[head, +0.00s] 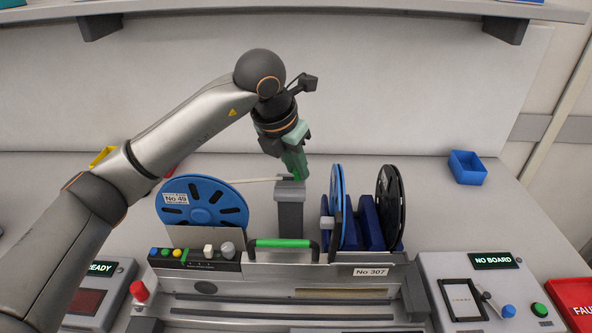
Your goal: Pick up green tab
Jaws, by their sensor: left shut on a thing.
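My left gripper (297,168) comes in from the upper left and points down over the grey post (290,212) in the middle of the feeder trolley. Its jaws are shut on the green tab (298,178), of which only a small bright green bit shows at the fingertips. The fingers hide the rest of the tab. A pale tape (262,181) runs from the blue reel No 49 (201,212) on the left to the top of the post, close by the fingertips. I cannot tell whether the tab touches the post. My right gripper is not in view.
A green-gripped handle (282,243) stands in front of the post. Upright blue and black reels (390,207) stand close on the right. A blue bin (467,168) sits at the back right. Control boxes flank the trolley, with the NO BOARD box (478,292) at right.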

